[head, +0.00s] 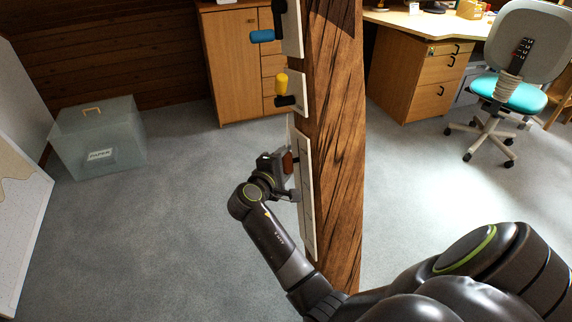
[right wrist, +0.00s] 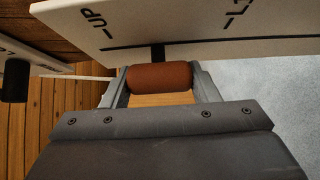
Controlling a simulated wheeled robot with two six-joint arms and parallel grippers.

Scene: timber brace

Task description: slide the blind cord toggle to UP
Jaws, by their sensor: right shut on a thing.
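The blind cord toggle (right wrist: 160,77) is a red-brown cylinder on a short black stem (right wrist: 157,52). The stem comes out of a dark slot in a long white panel (right wrist: 200,25). "UP" is printed near the slot's left end in the right wrist view; the stem is a little right of it, and another mark, partly cut off, is further right. In the head view the panel (head: 307,205) is upright on the timber post, with the toggle (head: 287,162) at its left. My right gripper (head: 284,168) is shut around the toggle. My left gripper is not in view.
The timber post (head: 335,130) also bears a panel with a yellow knob (head: 282,84) and one with a blue handle (head: 262,36) above. A clear box marked PAPER (head: 98,140) stands on the floor at left. A chair (head: 510,95) and desk (head: 425,70) stand at right.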

